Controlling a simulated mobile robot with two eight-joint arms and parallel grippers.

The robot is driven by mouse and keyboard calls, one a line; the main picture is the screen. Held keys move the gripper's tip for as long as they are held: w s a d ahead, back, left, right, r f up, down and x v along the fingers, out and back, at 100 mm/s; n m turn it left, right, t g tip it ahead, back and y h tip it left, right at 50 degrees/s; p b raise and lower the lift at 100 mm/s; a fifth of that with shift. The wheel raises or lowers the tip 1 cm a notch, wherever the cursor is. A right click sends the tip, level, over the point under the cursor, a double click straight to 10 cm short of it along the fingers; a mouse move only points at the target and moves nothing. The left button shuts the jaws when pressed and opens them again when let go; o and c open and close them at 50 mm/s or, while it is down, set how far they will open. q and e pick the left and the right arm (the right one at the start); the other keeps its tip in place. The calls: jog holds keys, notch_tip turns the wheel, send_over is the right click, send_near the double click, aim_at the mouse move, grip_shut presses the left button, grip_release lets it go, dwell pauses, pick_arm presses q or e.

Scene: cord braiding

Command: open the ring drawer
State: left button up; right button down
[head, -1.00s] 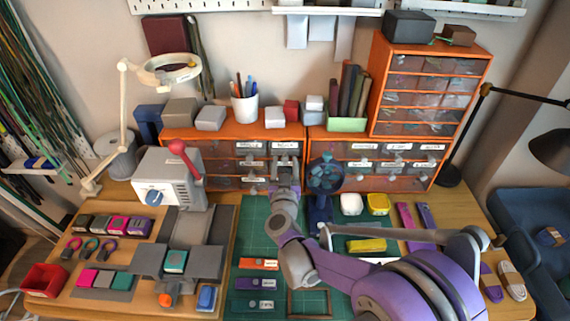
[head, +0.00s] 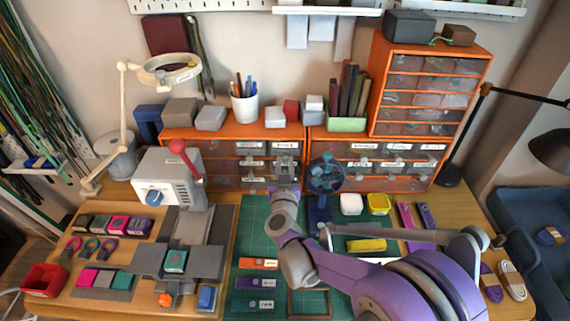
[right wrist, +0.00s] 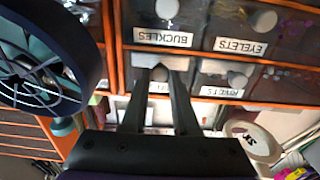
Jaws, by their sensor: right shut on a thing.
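My right gripper (head: 287,161) is at the front of the left orange drawer cabinet (head: 180,132) in the head view. In the right wrist view its two dark fingers (right wrist: 160,80) are shut around a pale round knob (right wrist: 160,74) on a small drawer. That drawer's label is mostly covered by the fingers; only "IN" shows. A pale strip (right wrist: 145,60) runs along the drawer's top edge. I cannot tell for sure how far the drawer stands out. My left gripper is not in view.
Drawers labelled BUCKLES (right wrist: 163,38), EYELETS (right wrist: 240,46) and RIVETS (right wrist: 222,92) surround the held knob. A dark blue fan (head: 324,175) stands close to the right of my gripper. A grey machine (head: 170,180) stands to the left. The green mat (head: 255,215) lies in front.

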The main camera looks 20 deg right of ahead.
dwell(0.8)
jog(key=b+v, duration=0.1)
jog(key=v, duration=1)
jog(key=shift+s, duration=0.25)
jog(key=shift+a+r, duration=0.1)
jog(key=c, duration=0.7)
grip_release()
jog(key=v, duration=1)
jog(key=shift+s, duration=0.4)
